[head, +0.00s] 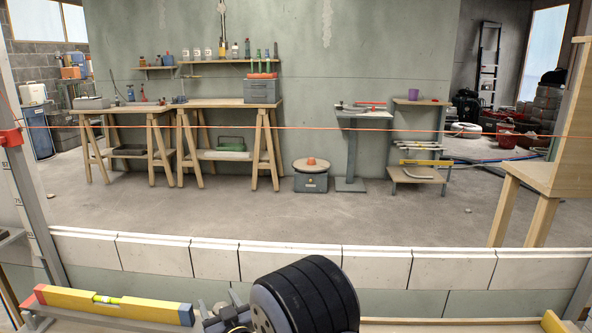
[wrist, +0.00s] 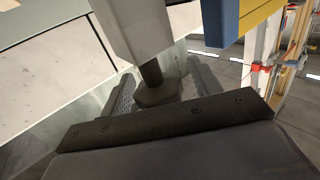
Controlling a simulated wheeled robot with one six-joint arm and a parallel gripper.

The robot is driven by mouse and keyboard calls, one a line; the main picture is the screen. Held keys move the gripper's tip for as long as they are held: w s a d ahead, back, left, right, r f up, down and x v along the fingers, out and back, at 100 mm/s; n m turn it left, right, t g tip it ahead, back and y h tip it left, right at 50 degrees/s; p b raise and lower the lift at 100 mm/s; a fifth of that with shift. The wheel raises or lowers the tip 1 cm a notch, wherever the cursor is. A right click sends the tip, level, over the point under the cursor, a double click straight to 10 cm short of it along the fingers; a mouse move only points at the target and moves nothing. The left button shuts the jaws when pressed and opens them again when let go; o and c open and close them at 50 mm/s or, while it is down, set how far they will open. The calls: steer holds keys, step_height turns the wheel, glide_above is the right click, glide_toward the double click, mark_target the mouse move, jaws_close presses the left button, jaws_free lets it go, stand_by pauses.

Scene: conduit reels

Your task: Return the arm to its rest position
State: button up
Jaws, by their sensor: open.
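My gripper (wrist: 160,75) shows in the wrist view with its two grey ridged fingers apart, one on each side of a dark stem (wrist: 151,72) under a pale grey block (wrist: 139,26). I cannot tell whether the fingers touch the stem or what the block belongs to. In the head view a dark rounded part of my arm is low in the middle, above the near ledge. The gripper's fingers cannot be made out clearly there.
A yellow spirit level (head: 112,304) lies at the lower left, close to my arm. A pale block wall course (head: 300,262) runs across the front. An orange string (head: 300,129) is stretched across above it. Beyond are a trestle workbench (head: 232,103) and open concrete floor.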

steer(key=shift+s+a+r+n+g+y+p, duration=0.1)
steer(key=shift+s+a+n+g+y+p, duration=0.05)
steer(key=shift+n+g+y+p, duration=1.55)
steer(key=shift+s+a+r+n+g+y+p, duration=0.1)
steer(key=shift+n+g+y+p, duration=1.25)
steer(key=shift+p, duration=0.55)
steer(key=p+v, duration=0.1)
steer(key=v, duration=0.9)
steer(key=shift+d, duration=0.25)
steer(key=shift+s+f, duration=0.15)
